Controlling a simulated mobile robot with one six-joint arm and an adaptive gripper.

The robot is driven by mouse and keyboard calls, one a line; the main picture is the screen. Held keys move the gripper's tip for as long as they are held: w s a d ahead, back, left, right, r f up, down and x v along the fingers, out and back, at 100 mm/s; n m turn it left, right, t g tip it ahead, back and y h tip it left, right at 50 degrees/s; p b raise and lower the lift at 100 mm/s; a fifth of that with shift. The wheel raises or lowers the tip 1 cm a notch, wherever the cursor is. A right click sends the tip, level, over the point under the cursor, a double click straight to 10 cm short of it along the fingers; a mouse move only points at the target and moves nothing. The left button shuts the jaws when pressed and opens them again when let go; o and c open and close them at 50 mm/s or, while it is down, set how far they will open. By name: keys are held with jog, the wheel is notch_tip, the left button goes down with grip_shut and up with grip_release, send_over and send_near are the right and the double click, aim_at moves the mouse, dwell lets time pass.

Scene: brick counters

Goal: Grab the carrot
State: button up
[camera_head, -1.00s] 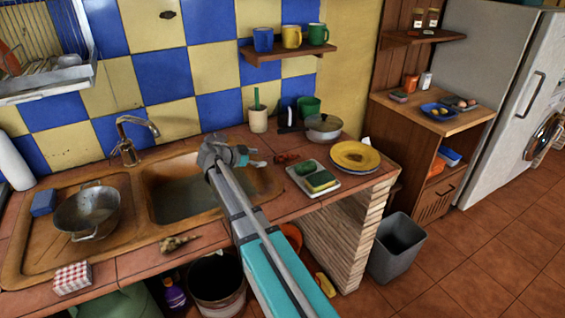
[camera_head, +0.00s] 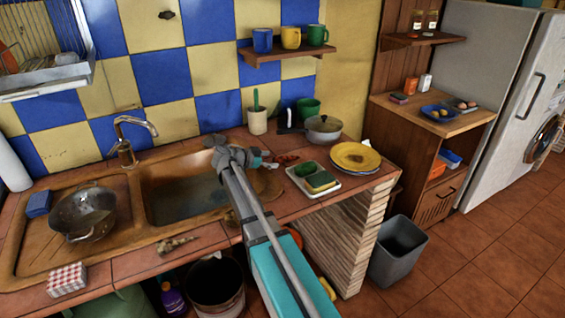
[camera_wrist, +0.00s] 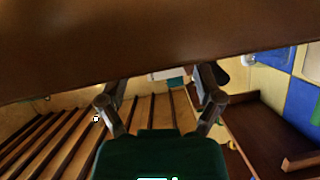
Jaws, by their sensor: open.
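No thing in view is clearly a carrot. A small reddish-orange thing (camera_head: 287,158) lies on the tiled counter just right of my gripper in the head view; its shape is too small to tell. A tan, tapered thing (camera_head: 178,243) lies on the counter's front edge below the sink. The end of my arm is over the right side of the sink in the head view, and my own wrist partly hides the fingers there. In the wrist view my gripper (camera_wrist: 160,98) has its two fingers spread wide with nothing between them.
A tray with a sponge (camera_head: 320,181), a yellow plate (camera_head: 356,157) and a lidded pan (camera_head: 323,130) stand right of my arm. A brown surface (camera_wrist: 130,40) crosses the top of the wrist view, close up.

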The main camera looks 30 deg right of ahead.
jog(key=shift+b+x, duration=0.4)
jog(key=shift+x, duration=1.1)
jog(key=c, duration=1.1)
jog(key=shift+r, duration=0.15)
notch_tip(320, 180, up, 3)
jog(key=p, duration=0.3)
jog(key=shift+c, duration=0.2)
jog(key=s+d+r+p, duration=0.2)
jog(key=s+r+p, duration=0.2)
jog(key=s+p, duration=0.1)
jog(key=s+d+r+p, duration=0.2)
jog(key=s+r+p, duration=0.3)
jog(key=s, duration=0.3)
jog(key=shift+s+d+r, duration=0.15)
jog(key=shift+d+r, duration=0.1)
jog(key=shift+r, duration=0.05)
